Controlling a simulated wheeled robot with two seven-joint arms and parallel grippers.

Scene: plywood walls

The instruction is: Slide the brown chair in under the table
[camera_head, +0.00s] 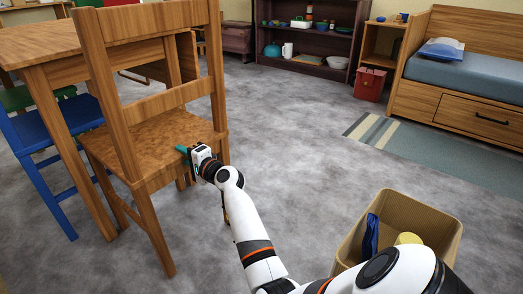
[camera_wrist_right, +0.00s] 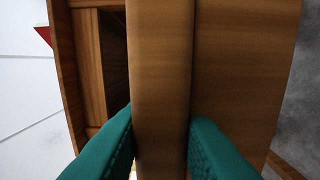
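The brown chair (camera_head: 155,135) stands upright at the left in the head view, its slatted back toward me. The wooden table (camera_head: 38,42) is beyond it and to its left, and the chair back hides part of the table. My right gripper (camera_head: 184,150) is at the right side of the chair, near seat height. In the right wrist view, its two green fingers lie on either side of an upright wooden chair part (camera_wrist_right: 162,80), close against both faces. My left gripper is not in view.
A blue chair (camera_head: 52,130) stands at the table's left side. An open tan bin (camera_head: 445,222) is at the lower right beside my right arm. A striped rug (camera_head: 430,160) lies before the bed (camera_head: 470,75). The grey floor between is clear.

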